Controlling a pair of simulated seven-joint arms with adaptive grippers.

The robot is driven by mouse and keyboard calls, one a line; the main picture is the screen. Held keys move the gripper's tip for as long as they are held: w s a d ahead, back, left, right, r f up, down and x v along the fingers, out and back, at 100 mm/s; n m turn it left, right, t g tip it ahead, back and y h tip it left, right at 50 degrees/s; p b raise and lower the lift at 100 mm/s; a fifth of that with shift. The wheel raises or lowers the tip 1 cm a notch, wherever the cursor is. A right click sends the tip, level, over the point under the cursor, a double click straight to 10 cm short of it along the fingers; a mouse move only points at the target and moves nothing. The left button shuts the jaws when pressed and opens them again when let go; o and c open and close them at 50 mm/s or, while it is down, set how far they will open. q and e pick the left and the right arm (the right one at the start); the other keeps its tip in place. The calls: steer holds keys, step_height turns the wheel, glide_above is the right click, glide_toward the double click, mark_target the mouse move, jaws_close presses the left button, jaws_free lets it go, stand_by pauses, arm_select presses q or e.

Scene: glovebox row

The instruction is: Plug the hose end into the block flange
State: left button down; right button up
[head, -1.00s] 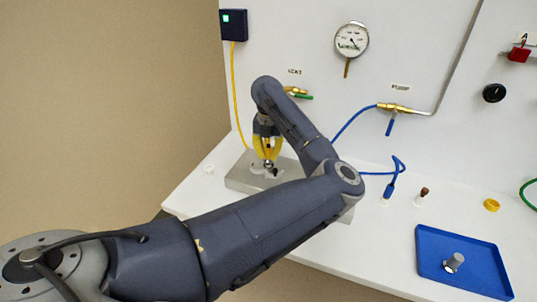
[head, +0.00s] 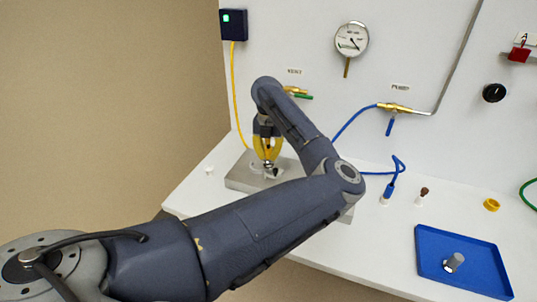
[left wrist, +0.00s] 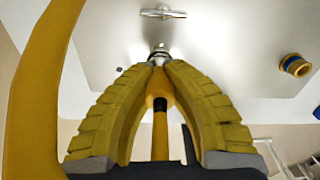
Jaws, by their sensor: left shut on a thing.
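The grey block (head: 240,183) sits on the white bench at the back left. My left gripper (head: 268,162) points down over the block top, its yellow fingers closed around the hose end. In the left wrist view my left gripper (left wrist: 158,62) is shut on the hose end (left wrist: 160,120), which shows as a yellow and black piece between the fingers. A round metal piece shows at the fingertips. The block flange is mostly hidden by the fingers, and I cannot tell whether the hose end is in it. My right gripper is not in view.
A yellow hose (head: 236,95) hangs from the dark box (head: 233,24) on the wall. A blue hose (head: 352,120) runs from the PUMP valve (head: 395,108). A blue tray (head: 430,265) with a metal cylinder (head: 454,262) and a yellow ring (head: 491,205) are at the right.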

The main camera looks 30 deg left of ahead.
mark_target(268, 144)
arm_select(q)
steer(key=shift+f, duration=1.1)
steer(key=c, duration=1.4)
jaws_free()
steer(key=shift+s+r, duration=0.1)
steer(key=shift+r, duration=5.9)
